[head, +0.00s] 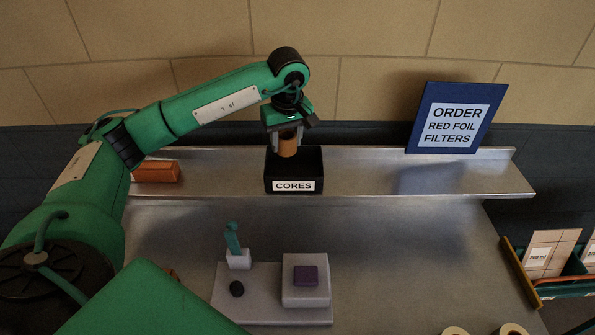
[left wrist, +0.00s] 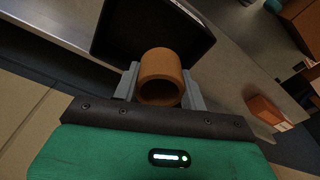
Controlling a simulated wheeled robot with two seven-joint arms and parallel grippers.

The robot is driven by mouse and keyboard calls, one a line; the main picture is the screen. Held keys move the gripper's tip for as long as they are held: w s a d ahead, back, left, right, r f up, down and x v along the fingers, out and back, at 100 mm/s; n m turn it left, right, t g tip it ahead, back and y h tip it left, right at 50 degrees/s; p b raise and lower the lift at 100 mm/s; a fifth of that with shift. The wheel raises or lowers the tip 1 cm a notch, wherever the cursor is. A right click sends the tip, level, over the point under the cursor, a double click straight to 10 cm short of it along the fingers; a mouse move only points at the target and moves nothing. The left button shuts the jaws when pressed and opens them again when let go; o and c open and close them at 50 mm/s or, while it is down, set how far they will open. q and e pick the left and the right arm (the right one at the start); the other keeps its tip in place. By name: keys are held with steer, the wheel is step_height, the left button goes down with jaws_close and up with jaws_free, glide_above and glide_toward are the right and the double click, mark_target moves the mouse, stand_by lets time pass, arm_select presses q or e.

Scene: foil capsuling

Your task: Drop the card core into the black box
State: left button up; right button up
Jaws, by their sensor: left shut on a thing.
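The card core (head: 288,147) is a short brown tube. My left gripper (head: 287,135) is shut on it and holds it upright over the opening of the black box. In the left wrist view the core (left wrist: 161,75) sits between the two grey fingers of the gripper (left wrist: 160,85), its hollow end facing the camera. The black box (head: 293,185), labelled CORES, stands on the metal shelf; it also shows in the left wrist view (left wrist: 125,35) beyond the core. The inside of the box is mostly dark. My right gripper is not in view.
An orange-brown block (head: 156,171) lies left of the box. Below is a grey fixture (head: 262,300) with a purple block (head: 306,276).

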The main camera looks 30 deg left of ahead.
arm_select(q)
steer(key=o, duration=1)
steer(key=shift+c, duration=0.2)
steer(key=shift+o, duration=0.3)
steer(key=shift+r, duration=0.25)
step_height(320, 180, up, 13)
steer(key=s+d+b, duration=0.1)
steer(key=b, duration=0.1)
steer(key=shift+d+b, duration=0.15)
steer(key=shift+b, duration=0.2)
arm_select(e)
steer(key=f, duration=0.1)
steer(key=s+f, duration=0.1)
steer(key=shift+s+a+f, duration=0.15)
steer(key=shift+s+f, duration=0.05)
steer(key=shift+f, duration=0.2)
arm_select(q)
steer(key=shift+r, duration=0.1)
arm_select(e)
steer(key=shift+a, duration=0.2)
